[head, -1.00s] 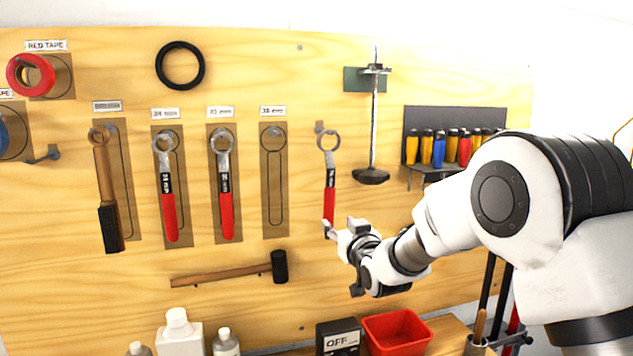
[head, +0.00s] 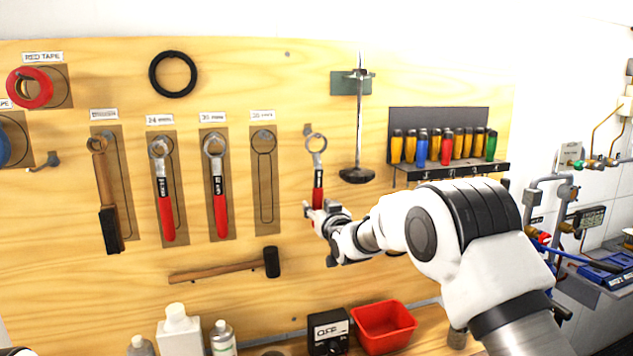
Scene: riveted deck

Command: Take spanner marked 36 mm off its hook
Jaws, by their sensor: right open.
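A ring spanner with a red handle (head: 317,179) hangs upright from a hook on the plywood board, right of an empty spanner outline (head: 265,190). The print on its handle is too small to read. My right gripper (head: 318,210) is open at the lower end of the red handle, with the handle's end between or just behind the fingers; I cannot tell if they touch it. Two similar red-handled spanners, one (head: 165,200) under a label like 24 mm and one (head: 219,195) under a label like 30 mm, hang further left. My left gripper is not in view.
A hammer (head: 225,271) hangs lower left. A red bin (head: 384,325) and a black OFF box (head: 329,330) stand below.

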